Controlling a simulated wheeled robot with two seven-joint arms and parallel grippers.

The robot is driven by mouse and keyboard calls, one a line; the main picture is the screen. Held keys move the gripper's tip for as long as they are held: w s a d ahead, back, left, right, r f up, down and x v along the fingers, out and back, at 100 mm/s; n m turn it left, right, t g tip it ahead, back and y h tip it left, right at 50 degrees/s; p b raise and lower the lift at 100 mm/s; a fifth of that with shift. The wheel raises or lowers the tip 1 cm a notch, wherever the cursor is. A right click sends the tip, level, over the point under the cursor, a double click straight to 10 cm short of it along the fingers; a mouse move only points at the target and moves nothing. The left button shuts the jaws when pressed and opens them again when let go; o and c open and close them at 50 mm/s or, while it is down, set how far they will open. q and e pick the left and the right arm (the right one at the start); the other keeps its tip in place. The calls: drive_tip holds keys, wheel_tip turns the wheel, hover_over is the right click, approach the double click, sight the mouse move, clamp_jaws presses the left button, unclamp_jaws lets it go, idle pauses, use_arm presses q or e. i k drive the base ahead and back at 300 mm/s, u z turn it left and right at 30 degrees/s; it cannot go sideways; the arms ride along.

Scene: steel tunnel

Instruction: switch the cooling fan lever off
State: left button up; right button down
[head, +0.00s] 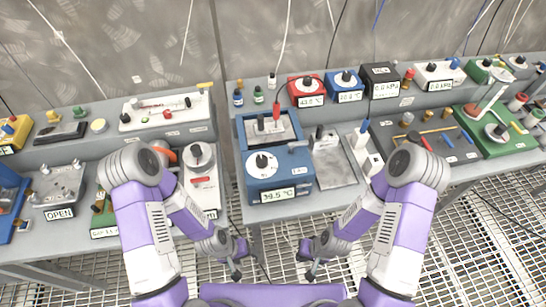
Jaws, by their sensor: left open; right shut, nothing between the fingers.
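I cannot tell for sure which control is the cooling fan lever; the small labels are too blurred to read. A blue box (262,191) on the bench in the middle has a black knob on a white dial, a display that seems to read 38.5 °C and a grey lever-like handle (298,146) on its upper right. My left gripper (237,262) is open and empty, low in front of the bench and left of the middle. My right gripper (309,262) is shut and empty, to the right of it. Both are well apart from the devices.
A white unit with a dial (202,175) stands left of the blue box, partly behind my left arm. A grey plate (335,165) lies right of it. Red (306,88), blue and black boxes line the raised back shelf. Free room lies over the grating (270,240) before the bench.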

sight(291, 146)
drive_tip(key=u, duration=2.35)
drive_tip(key=k, duration=1.1)
drive_tip(key=z, duration=1.4)
drive_tip(key=i, duration=0.5)
drive_tip(key=z, duration=0.05)
